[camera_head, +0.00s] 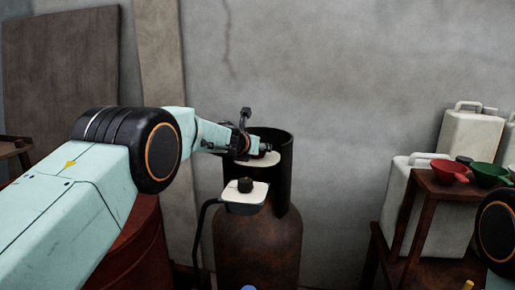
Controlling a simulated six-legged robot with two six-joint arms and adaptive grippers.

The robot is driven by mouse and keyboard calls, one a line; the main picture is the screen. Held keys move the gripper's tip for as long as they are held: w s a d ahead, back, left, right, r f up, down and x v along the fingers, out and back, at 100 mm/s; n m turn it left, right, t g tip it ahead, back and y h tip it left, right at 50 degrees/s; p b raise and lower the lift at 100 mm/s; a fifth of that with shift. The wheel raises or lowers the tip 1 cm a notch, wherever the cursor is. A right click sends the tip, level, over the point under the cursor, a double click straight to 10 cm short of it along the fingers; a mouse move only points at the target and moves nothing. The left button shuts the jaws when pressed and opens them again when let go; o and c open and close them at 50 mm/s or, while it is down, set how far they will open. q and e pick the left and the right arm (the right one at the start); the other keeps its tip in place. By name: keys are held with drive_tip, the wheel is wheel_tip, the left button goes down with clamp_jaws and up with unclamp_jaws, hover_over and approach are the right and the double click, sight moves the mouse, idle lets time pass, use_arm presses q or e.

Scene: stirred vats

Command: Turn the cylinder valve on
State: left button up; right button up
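A rusty brown gas cylinder (257,245) stands upright against the wall, with a dark open collar (284,170) around its top. A pale plate-like part (262,159) shows inside the collar, partly behind my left gripper. I cannot make out which part is the valve. My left gripper (255,138) is at the collar's upper left, over the pale part. Whether it touches anything is unclear. My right gripper is out of view.
A brown wooden stand (440,187) at the right holds a red funnel (449,170) and a green funnel (488,174). White jerrycans (470,138) stand around it. A red drum (140,250) is below my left arm. Bare wall and floor lie between cylinder and stand.

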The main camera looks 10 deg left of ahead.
use_arm(q)
drive_tip(key=shift+r, duration=0.1)
drive_tip(key=shift+c, duration=1.4)
drive_tip(key=c, duration=0.4)
drive_tip(key=shift+o, duration=0.2)
drive_tip(key=shift+d+r+n+y, duration=0.1)
drive_tip(key=shift+n+y, duration=0.2)
drive_tip(key=shift+y, duration=0.1)
drive_tip(key=shift+n+y, duration=0.5)
drive_tip(key=shift+n, duration=0.1)
drive_tip(key=n+y+p, duration=0.1)
drive_tip(key=p, duration=0.1)
drive_tip(key=n+y+p, duration=0.1)
drive_tip(key=y+p, duration=0.1)
drive_tip(key=shift+r+n+y, duration=0.3)
drive_tip(key=shift+n, duration=0.1)
drive_tip(key=shift+n+y+p, duration=0.7)
drive_tip(key=shift+p, duration=0.35)
drive_tip(key=shift+f, duration=0.1)
